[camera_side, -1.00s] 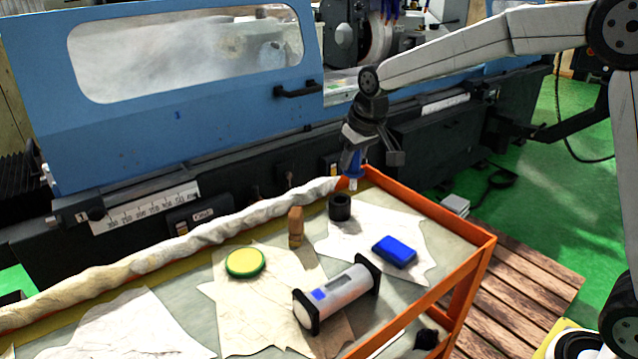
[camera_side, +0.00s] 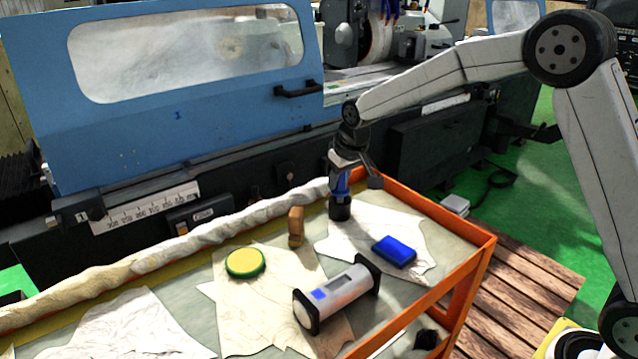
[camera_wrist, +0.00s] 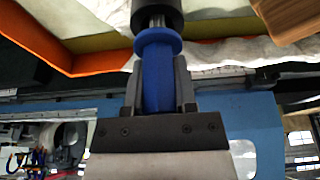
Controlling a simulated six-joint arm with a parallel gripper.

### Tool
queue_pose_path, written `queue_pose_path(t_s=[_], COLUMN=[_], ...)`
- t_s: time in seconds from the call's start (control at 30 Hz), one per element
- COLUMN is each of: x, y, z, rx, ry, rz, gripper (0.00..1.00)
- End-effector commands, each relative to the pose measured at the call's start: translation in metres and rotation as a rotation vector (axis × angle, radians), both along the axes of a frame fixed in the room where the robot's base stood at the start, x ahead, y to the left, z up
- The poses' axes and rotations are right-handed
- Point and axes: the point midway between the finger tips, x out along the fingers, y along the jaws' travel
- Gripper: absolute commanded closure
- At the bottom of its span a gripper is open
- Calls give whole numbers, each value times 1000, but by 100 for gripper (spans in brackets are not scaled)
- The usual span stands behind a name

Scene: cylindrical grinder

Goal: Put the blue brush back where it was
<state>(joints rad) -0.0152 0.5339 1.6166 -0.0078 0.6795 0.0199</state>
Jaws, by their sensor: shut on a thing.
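The blue brush (camera_side: 341,184) is upright in my gripper (camera_side: 353,176), directly above the black round holder (camera_side: 340,210) on the cart. In the wrist view the blue handle (camera_wrist: 157,75) sits between both fingers of my gripper (camera_wrist: 158,88). A short metal part (camera_wrist: 153,22) shows between the brush's blue collar and the black holder (camera_wrist: 157,6). The brush's lower end meets the holder's opening, and its tip is hidden. I cannot tell how deep it sits.
On the orange-edged cart (camera_side: 440,212) lie a blue block (camera_side: 395,251), a wooden block (camera_side: 296,227), a yellow-green round tin (camera_side: 245,262) and a white cylinder with black ends (camera_side: 345,297). A rolled cloth (camera_side: 200,240) runs along the back edge, before the blue grinder (camera_side: 180,140).

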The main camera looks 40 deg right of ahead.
Motion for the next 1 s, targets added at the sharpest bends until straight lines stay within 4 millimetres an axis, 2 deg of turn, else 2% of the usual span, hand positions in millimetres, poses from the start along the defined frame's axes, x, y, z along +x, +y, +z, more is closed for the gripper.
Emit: queue_pose_path(t_s=[0.1, 0.87, 0.9, 0.97, 1.0], x=[0, 0, -1, 0, 0], y=[0, 0, 0, 0, 0], z=[-8, -19, -20, -19, -19], rx=[0, 0, 0, 0, 0], ry=[1, 1, 1, 1, 1], rz=[0, 0, 0, 0, 0], gripper=[100, 100, 62, 43, 30])
